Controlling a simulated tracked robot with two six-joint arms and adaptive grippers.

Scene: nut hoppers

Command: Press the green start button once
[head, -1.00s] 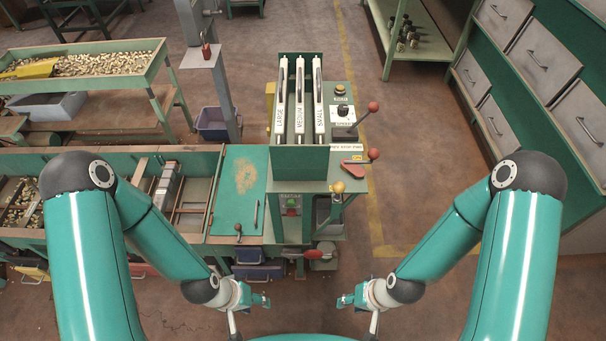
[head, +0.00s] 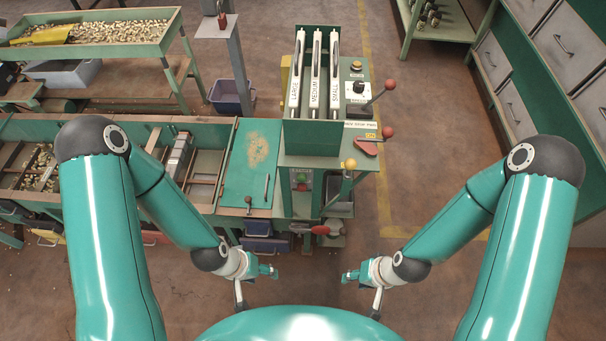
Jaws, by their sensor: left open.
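The machine (head: 328,135) stands ahead with three slots labelled LARGE, MEDIUM and SMALL. My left gripper (head: 269,271) is open and empty, in front of and below the machine. My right gripper (head: 349,276) is to the right at about the same height, too small to judge its fingers. Neither gripper touches the machine.
Several levers with red or yellow knobs, such as the yellow knob (head: 350,163), stick out on the machine's right. A red-handled part (head: 321,230) juts out low in front. A green sorting bench (head: 236,205) adjoins on the left. The floor (head: 430,120) right of the machine is clear.

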